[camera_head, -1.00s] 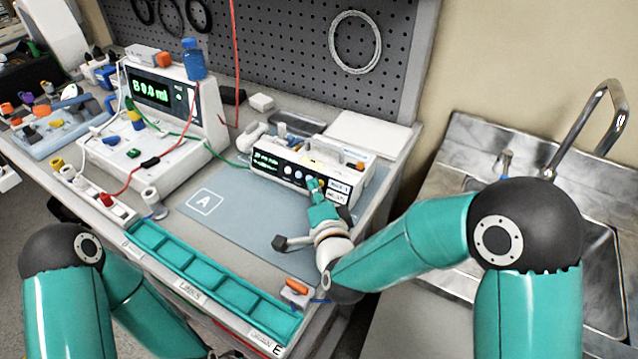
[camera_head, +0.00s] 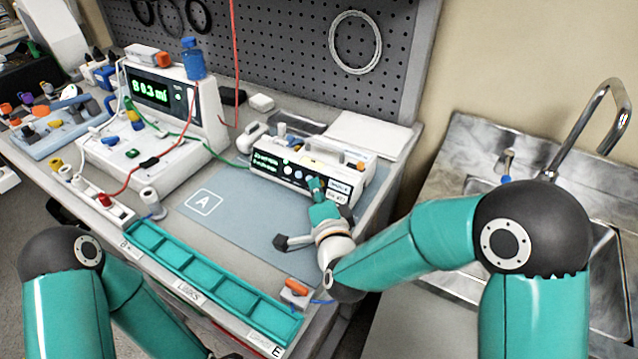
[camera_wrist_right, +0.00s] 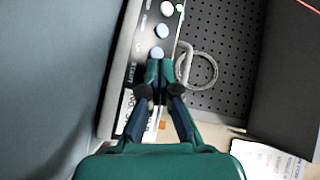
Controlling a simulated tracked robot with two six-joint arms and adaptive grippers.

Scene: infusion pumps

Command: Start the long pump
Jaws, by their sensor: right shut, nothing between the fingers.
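The long pump (camera_head: 310,172) is a low white box with a black front, a green-lit display and a row of round buttons. It stands at the back right of the grey-blue mat. My right gripper (camera_head: 316,184) is shut and empty, with its fingertips at the right part of the pump's front. In the right wrist view, the fingertips (camera_wrist_right: 159,66) are just below a pale blue button (camera_wrist_right: 156,52); I cannot tell whether they touch it. A small green light shows on the panel (camera_wrist_right: 180,9). My left gripper is out of sight below the frame.
A larger white device (camera_head: 160,120) with a green readout stands to the left, with red and green leads. A teal compartment tray (camera_head: 215,284) lies along the front edge. The mat marked A (camera_head: 225,210) is mostly clear. A metal sink (camera_head: 600,270) is at right.

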